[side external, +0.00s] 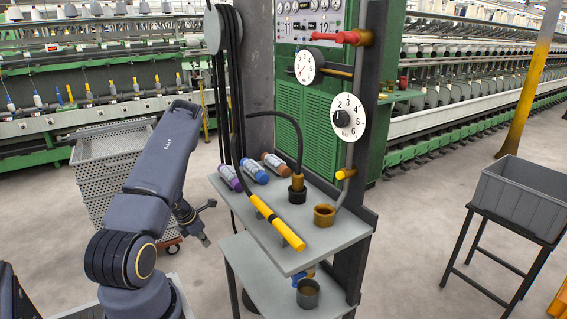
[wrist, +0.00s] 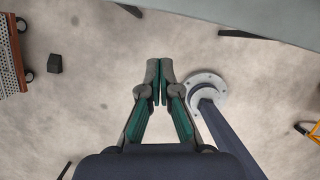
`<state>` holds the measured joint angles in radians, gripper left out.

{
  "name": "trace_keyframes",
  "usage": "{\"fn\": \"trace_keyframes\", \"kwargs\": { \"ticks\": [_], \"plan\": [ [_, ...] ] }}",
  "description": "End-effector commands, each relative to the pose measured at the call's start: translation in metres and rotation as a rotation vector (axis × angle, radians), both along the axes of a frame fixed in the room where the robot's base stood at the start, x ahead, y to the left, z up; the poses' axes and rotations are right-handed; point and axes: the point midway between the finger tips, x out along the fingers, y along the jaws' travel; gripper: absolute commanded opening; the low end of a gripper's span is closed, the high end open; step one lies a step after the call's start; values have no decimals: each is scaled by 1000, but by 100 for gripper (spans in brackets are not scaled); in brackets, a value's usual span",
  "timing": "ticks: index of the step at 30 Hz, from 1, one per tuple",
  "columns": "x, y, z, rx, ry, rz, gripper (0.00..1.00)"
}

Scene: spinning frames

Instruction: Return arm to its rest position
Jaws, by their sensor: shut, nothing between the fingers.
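My gripper (side external: 203,222) hangs from the end of my arm, left of the grey shelf table (side external: 335,232) in the side external view, apart from it and pointing down. In the wrist view my gripper (wrist: 159,78) has its two fingers together above bare concrete floor, with nothing between them. My arm is bent, with its elbow raised in front of the stacked crates.
The table holds several bobbins (side external: 253,171), a yellow and black wand (side external: 277,222) and a brass cup (side external: 324,214). A lower shelf carries a dark cup (side external: 308,292). Grey crates (side external: 105,165) stand behind my arm. A grey bin (side external: 520,196) sits on a stand at right.

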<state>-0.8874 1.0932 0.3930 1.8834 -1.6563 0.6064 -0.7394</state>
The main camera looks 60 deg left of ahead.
Motion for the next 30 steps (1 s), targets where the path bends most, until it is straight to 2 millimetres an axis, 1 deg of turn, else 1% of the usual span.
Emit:
{"fn": "trace_keyframes", "kwargs": {
  "ticks": [5, 8, 11, 14, 15, 17, 18, 20, 21, 23, 24, 26, 27, 29, 30],
  "plan": [
    [1, 0, 1, 3, -1, -7, 0],
    [5, -4, 16, 30, 3, -72, 0],
    [15, -14, 50, 99, 11, -242, 0],
    [25, -37, 100, 211, 25, -516, 0],
    [27, -50, 121, 264, 32, -646, 0],
    [31, -72, 150, 347, 37, -847, 0],
    [37, -89, 169, 398, 25, -980, 0],
    [57, -119, 198, 473, -24, -1185, 0],
    [71, -143, 217, 515, -67, -1314, 0],
    [88, -181, 245, 577, -134, -1509, 0],
    [95, -209, 264, 621, -175, -1648, 0],
    [98, -251, 292, 697, -226, -1870, 0],
    [94, -278, 308, 751, -250, -2020, 0],
    [82, -313, 328, 838, -262, -2240, 0],
    [71, -332, 340, 900, -256, -2379, 0]
  ]
}}
